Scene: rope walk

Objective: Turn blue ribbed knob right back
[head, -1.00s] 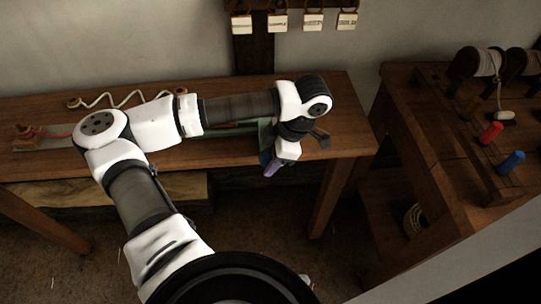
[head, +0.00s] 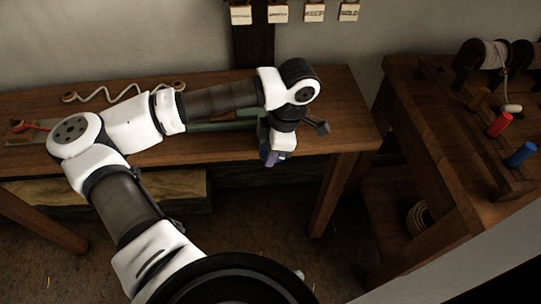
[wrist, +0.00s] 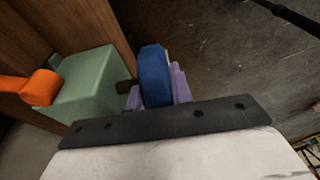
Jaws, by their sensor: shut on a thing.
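The blue ribbed knob (wrist: 155,76) sits on a short dark shaft (wrist: 126,87) that comes out of the side of a pale green block (wrist: 90,85), in the wrist view. My gripper (wrist: 158,90) has purple fingers and is shut on the knob, with a finger showing on either side of it. In the head view my gripper (head: 272,157) is at the front edge of the wooden bench (head: 340,105), near its right end. The knob is mostly hidden there by my wrist. Its turn angle cannot be told.
An orange part (wrist: 38,88) sticks out by the green block. A white zigzag cord (head: 125,93) lies at the back of the bench. A second bench at the right holds a red peg (head: 499,124), a blue peg (head: 520,154) and rope spools (head: 488,55). Floor lies open between the benches.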

